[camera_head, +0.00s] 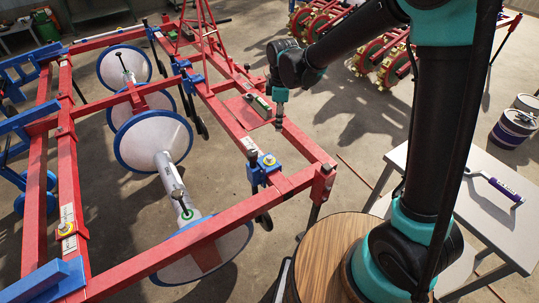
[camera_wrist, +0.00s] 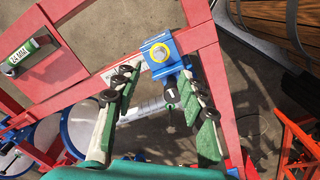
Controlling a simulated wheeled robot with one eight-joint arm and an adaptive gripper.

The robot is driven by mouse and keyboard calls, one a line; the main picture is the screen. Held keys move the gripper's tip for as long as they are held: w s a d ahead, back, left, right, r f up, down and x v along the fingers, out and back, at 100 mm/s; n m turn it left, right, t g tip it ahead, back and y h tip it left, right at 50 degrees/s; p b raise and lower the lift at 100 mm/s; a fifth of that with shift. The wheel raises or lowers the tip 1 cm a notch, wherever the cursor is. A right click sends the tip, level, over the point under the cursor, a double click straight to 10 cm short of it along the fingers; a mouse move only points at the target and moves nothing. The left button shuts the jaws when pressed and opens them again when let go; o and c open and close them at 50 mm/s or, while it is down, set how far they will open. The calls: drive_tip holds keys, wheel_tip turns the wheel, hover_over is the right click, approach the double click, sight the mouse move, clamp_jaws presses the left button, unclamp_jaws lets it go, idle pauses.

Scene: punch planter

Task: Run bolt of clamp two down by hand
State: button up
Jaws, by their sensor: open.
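A blue clamp (camera_head: 264,172) grips the red frame near its right corner, with a grey bolt head in a yellow ring (camera_head: 269,160) on top. In the wrist view the bolt (camera_wrist: 159,53) shows just beyond the fingertips, on the clamp (camera_wrist: 166,68). My gripper (camera_head: 279,120) is open and empty, above the red frame and behind that clamp in the head view. Its fingers (camera_wrist: 158,82) point toward the bolt, apart from it. Another yellow-ringed bolt (camera_head: 66,228) sits on the left red beam. Which clamp is number two cannot be read.
A green-labelled "24 MM" piece (camera_wrist: 28,50) lies on a red plate; it shows in the head view (camera_head: 258,104). A purple-handled tool (camera_head: 502,188) lies on the grey table (camera_head: 470,215). White discs with blue rims (camera_head: 152,140) hang below the frame. Buckets (camera_head: 514,128) stand right.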

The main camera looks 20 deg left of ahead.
sight(269, 157)
drive_tip(key=shift+n, duration=0.8)
drive_tip(key=a+f, duration=0.1)
drive_tip(key=f, duration=0.5)
drive_tip(key=a+f, duration=0.1)
drive_tip(key=f, duration=0.5)
drive_tip(key=s+a+f, duration=0.1)
drive_tip(key=f, duration=0.5)
drive_tip(key=shift+a+f, duration=0.1)
drive_tip(key=shift+a, duration=0.2)
clamp_jaws()
